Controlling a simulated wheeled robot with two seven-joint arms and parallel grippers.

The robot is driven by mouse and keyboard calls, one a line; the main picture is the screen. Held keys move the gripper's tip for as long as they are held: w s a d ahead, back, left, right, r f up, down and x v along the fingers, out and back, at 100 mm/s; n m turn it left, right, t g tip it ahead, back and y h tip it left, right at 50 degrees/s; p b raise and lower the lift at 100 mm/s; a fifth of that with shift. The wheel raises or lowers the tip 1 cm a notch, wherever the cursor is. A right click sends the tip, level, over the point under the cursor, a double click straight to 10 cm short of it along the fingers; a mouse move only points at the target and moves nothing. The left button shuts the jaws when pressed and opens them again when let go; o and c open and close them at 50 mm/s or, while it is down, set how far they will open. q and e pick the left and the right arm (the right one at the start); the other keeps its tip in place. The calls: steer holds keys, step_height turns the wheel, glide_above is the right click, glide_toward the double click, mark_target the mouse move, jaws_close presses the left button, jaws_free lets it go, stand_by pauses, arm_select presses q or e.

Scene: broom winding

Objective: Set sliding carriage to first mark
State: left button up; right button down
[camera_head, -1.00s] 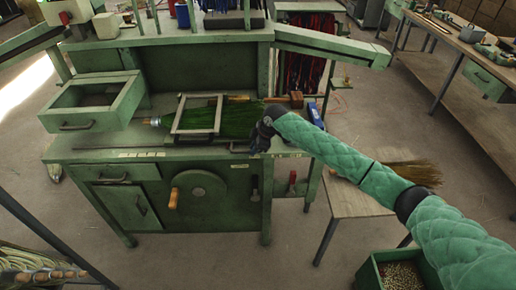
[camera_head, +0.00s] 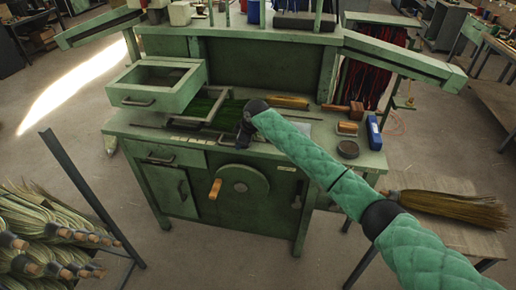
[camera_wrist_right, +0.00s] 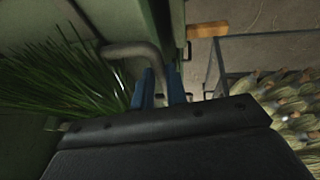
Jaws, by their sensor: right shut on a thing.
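The sliding carriage (camera_head: 207,113) is a grey metal frame over green bristles (camera_head: 201,106) on the green bench, close beside the open drawer. The drawer hides part of it. Small pale marks (camera_head: 193,140) run along the bench's front edge. My right gripper (camera_head: 245,135) is at the bench's front edge, just right of the carriage. In the right wrist view its blue fingers (camera_wrist_right: 161,88) are closed around a grey bent handle (camera_wrist_right: 137,50), with green bristles beside it. My left gripper is not in view.
The open drawer (camera_head: 130,101) stands left of the carriage. A wooden crank handle (camera_head: 215,188) is on the bench front. A broom (camera_head: 450,208) lies on the side table. Broom bundles (camera_head: 45,240) fill the lower left.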

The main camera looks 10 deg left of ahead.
mark_target(229, 145)
steer(key=shift+a+b, duration=0.4)
steer(key=shift+a, duration=1.9)
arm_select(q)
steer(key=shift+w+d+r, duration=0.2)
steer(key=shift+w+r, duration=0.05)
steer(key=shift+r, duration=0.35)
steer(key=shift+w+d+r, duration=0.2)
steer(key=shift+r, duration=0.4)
arm_select(e)
steer(key=shift+r, duration=0.1)
steer(key=c, duration=1.4)
jaws_free()
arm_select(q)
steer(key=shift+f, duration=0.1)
